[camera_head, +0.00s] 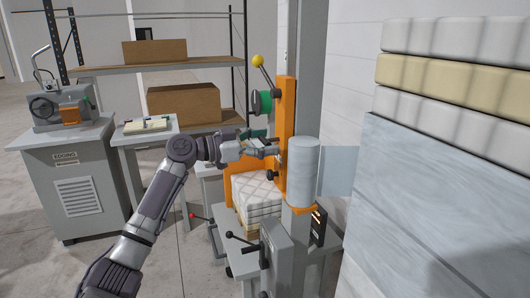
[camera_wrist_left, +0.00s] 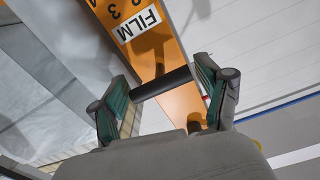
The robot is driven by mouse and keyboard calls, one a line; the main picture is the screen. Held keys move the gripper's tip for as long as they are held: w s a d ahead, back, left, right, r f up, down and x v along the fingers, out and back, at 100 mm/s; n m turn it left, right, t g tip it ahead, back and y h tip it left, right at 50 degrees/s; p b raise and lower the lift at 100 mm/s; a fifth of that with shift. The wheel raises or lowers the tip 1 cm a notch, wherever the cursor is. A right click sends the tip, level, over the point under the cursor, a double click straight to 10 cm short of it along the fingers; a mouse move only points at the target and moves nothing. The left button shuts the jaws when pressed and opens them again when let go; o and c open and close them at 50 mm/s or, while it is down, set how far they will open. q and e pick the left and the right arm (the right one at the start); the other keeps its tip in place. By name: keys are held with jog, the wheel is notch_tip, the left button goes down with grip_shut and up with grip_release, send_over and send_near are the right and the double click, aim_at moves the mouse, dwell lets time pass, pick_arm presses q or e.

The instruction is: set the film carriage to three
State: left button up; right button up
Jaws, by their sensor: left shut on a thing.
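My left gripper (camera_head: 270,146) reaches in from the left to the orange upright (camera_head: 286,110) of the gantry. In the left wrist view its two green-padded fingers (camera_wrist_left: 163,84) are shut on the ends of a dark bar handle (camera_wrist_left: 160,83), which looks to be the film carriage's handle. Behind the handle is an orange plate (camera_wrist_left: 178,104) with a white FILM label (camera_wrist_left: 138,22) and numbers, 3 among them. No pointer shows clearly, so I cannot tell the setting. A pale blue film roll (camera_head: 303,172) stands right of the upright, with a translucent sheet beside it.
A quilted white stack (camera_head: 258,195) sits below my gripper. A yellow-knobbed lever (camera_head: 258,62) and green knob (camera_head: 263,103) are higher on the gantry. A grey edging cabinet (camera_head: 68,180) and shelves with brown boxes (camera_head: 184,103) stand left. A large padded stack (camera_head: 440,170) fills the right.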

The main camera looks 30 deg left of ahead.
pick_arm(q)
notch_tip(320, 180, up, 13)
jog(key=p, duration=0.3)
notch_tip(320, 180, up, 14)
jog(key=p, duration=0.8)
send_over(280, 90)
jog(key=v, duration=0.4)
jog(key=shift+r, duration=0.1)
jog(key=o, duration=1.7)
jog(key=shift+d+b, duration=0.15)
jog(key=shift+b, duration=0.15)
jog(key=shift+c, duration=0.2)
jog(key=shift+f, duration=0.2)
